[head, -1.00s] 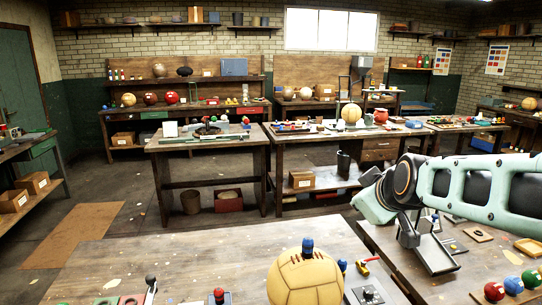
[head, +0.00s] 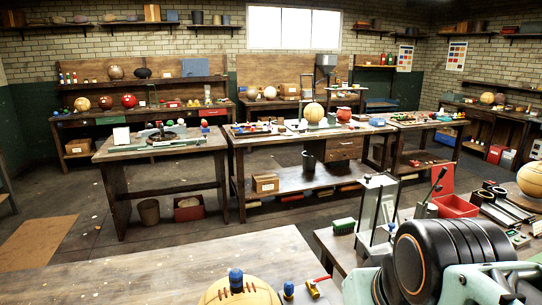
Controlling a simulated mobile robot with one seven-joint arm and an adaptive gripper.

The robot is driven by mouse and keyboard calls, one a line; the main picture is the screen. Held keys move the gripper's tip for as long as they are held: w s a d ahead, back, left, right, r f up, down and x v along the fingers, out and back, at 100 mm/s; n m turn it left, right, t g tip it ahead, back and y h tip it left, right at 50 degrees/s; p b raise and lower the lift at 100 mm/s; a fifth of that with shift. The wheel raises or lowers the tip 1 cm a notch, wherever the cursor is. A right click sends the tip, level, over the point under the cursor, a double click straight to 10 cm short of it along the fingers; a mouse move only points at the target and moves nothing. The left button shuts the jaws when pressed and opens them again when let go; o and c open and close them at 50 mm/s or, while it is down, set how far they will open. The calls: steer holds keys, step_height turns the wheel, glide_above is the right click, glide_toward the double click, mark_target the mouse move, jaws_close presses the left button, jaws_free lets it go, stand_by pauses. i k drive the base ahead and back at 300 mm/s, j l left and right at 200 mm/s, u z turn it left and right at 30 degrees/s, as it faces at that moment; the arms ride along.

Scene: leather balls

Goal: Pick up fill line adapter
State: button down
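I cannot tell for sure which item is the fill line adapter. A small blue fitting (head: 236,279) stands upright on top of a tan laced leather ball (head: 240,294) at the bottom edge of the head view. Beside the ball on the right are a small blue-topped piece (head: 289,288) and a red and yellow piece (head: 316,285). My arm fills the lower right corner, with a large black joint and pale green links. My gripper is not visible, out of frame or behind the arm.
The near wooden bench (head: 150,265) is mostly bare on its left. Right of it stand a clear-panelled stand (head: 377,212), a green brush (head: 343,225) and a red bin (head: 455,205). Another ball (head: 531,178) sits at the right edge. Floor lies open between the benches.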

mark_target(235, 276)
steer(key=j+z, duration=0.45)
steer(key=k+j+z, duration=0.15)
steer(key=z, duration=0.25)
steer(key=k+j+z, duration=0.15)
steer(key=j+z, duration=0.3)
steer(key=l+z, duration=0.3)
steer(key=z, duration=0.15)
steer(key=k+u, duration=0.1)
steer(key=k, duration=0.2)
steer(key=i+j+u, duration=0.15)
steer(key=i+j, duration=0.05)
steer(key=j, duration=0.1)
